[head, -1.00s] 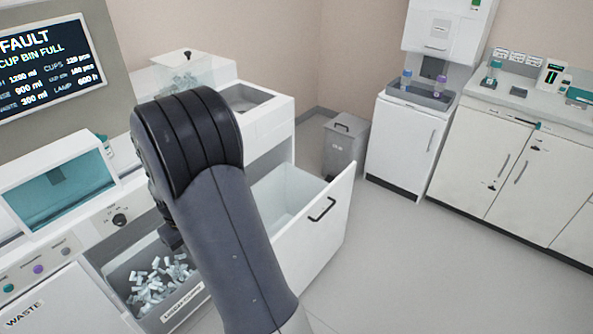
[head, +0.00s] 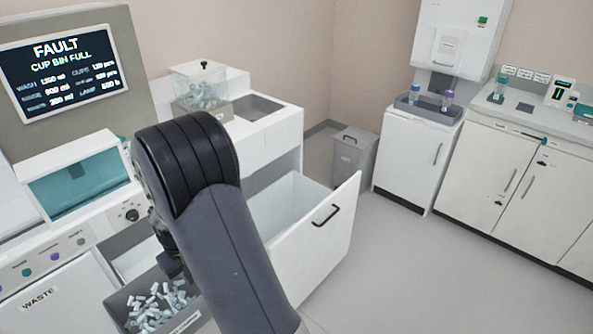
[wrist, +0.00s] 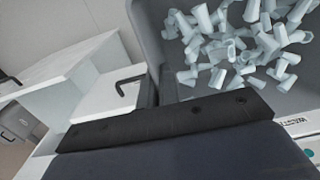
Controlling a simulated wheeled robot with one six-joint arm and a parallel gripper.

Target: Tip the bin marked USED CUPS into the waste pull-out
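The grey used-cups bin (head: 118,303), full of small pale cups (head: 160,303), stands out in front of the machine in the head view; its front label is mostly cut off or hidden. The wrist view shows the bin's inner wall (wrist: 160,50) and loose cups (wrist: 240,45) close up. My gripper (head: 172,264) is at the bin's far side, mostly hidden behind my forearm.
A screen (head: 65,65) reads FAULT, CUP BIN FULL. A grey lidded bin (head: 353,155) stands by the back wall. The floor (head: 430,270) at right is clear.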

